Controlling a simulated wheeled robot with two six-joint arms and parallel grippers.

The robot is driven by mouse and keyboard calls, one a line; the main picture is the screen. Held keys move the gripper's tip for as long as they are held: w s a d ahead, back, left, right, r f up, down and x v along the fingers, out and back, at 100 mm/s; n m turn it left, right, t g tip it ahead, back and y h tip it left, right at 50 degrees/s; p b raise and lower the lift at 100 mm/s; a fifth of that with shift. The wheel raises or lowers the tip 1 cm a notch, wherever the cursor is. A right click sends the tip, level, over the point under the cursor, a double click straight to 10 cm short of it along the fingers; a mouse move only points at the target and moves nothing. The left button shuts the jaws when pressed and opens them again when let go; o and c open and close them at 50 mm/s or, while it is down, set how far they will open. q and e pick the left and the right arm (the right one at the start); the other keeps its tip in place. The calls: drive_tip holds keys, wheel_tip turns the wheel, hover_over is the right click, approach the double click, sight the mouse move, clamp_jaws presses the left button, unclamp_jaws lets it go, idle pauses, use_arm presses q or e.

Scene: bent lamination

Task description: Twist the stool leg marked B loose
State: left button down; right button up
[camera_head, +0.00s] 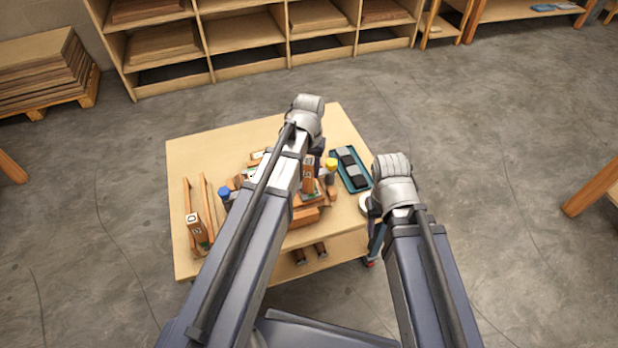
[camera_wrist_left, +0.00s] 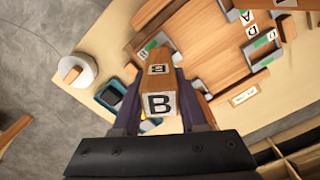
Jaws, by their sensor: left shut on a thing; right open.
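The stool leg marked B (camera_wrist_left: 159,104) points up toward the camera in the left wrist view, its B end face showing. My left gripper (camera_wrist_left: 157,88) is shut on it, one dark finger on each side. The leg's foot is at a corner of the wooden stool seat (camera_wrist_left: 207,42), beside a metal bracket and a green-and-white B label (camera_wrist_left: 145,52). Whether the joint is loose cannot be seen. In the head view my left arm hides much of the seat. My right gripper (camera_head: 376,240) is open beside the table's right edge, partly hidden by its arm.
The table (camera_head: 215,150) also holds a teal tray (camera_head: 361,184) of dark pieces, a white roll (camera_wrist_left: 76,68), a blue-capped bottle (camera_head: 225,194) and a yellow-capped bottle (camera_head: 331,165). Loose wooden legs (camera_head: 208,205) lie at the left. The table's far-left part is clear.

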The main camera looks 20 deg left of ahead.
idle(0.3)
use_arm(q)
drive_tip(key=n, duration=0.3)
drive_tip(key=shift+n, duration=0.3)
drive_tip(key=n, duration=0.3)
idle(0.4)
drive_tip(key=shift+c, duration=1.8)
unclamp_jaws()
drive_tip(key=shift+o, duration=0.4)
